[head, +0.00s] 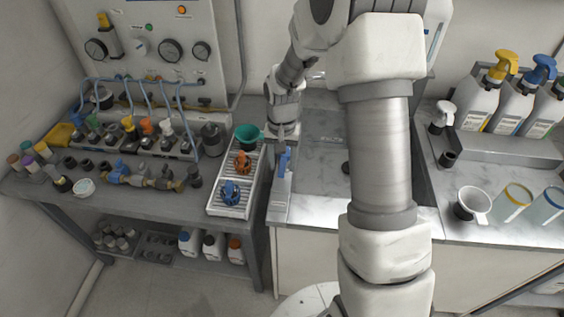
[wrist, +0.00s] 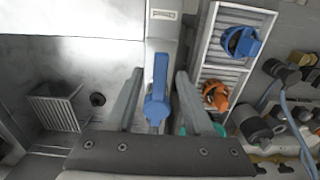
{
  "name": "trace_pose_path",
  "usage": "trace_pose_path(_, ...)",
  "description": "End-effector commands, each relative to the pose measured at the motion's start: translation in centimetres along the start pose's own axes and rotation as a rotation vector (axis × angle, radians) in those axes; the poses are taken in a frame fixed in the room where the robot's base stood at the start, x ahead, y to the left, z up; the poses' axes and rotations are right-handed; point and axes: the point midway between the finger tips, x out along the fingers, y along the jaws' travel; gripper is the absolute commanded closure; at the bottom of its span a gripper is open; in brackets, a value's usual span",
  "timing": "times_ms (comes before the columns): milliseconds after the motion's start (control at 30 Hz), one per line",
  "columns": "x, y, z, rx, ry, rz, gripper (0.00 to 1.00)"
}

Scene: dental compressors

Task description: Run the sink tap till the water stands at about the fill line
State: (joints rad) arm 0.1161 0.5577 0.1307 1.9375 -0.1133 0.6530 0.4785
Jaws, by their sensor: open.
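The sink basin (head: 318,178) is grey and set in the pale counter, partly hidden behind my arm. A dark round drain shows in it in the wrist view (wrist: 97,99). A blue lever (head: 284,160), apparently the tap handle, stands on a grey strip at the sink's left edge. My gripper (head: 281,138) points down at the lever. In the wrist view my gripper (wrist: 158,78) is open, with the blue lever (wrist: 157,92) between its fingers and a gap on each side. I cannot make out a spout, running water, a water level or a fill line.
A ribbed grey box (wrist: 55,107) shows by the basin.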

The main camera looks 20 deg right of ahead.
Motion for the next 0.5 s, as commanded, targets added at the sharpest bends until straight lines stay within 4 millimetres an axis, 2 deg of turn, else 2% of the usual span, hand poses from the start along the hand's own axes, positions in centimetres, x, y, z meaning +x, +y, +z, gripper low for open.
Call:
trace_pose_path(300,0.3,0.01,0.02,-0.001,0.0,0.001,0.47)
trace_pose_path(500,0.27,0.0,0.01,-0.001,0.0,0.0,0.83)
